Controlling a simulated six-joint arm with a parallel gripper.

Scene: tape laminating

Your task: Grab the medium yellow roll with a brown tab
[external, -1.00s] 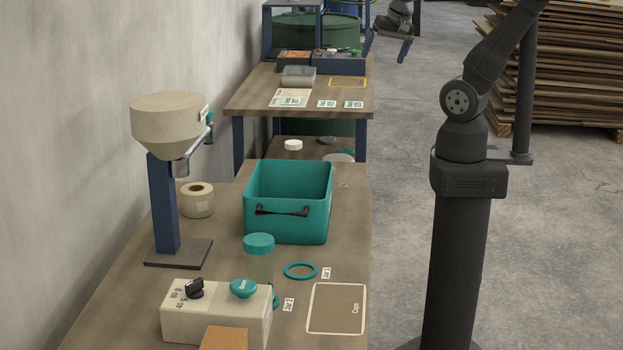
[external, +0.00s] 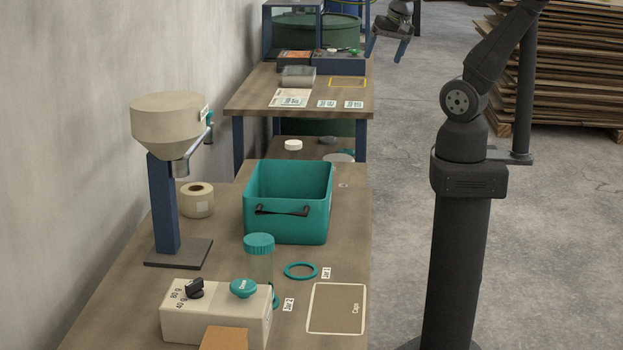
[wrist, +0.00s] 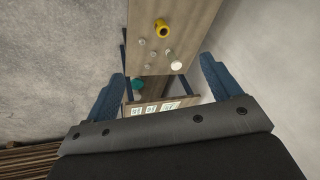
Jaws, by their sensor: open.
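A bright yellow roll (wrist: 162,28) lies on a brown tabletop at the top of the wrist view. Its size class and any brown tab are too small to make out. I see no bright yellow roll in the external view. My gripper (wrist: 164,86) shows two blue fingers spread wide apart with nothing between them in the wrist view. It also shows at the top of the external view (external: 387,47), in the air beside the far table, well away from the roll.
Near the yellow roll are a whitish roll (wrist: 176,65) and several small pale pieces. In the external view, the near bench holds a teal bin (external: 290,225), a hopper stand (external: 165,205) and a cream roll (external: 197,203). The far table (external: 240,100) carries cards. Stacked boards (external: 550,75) stand right.

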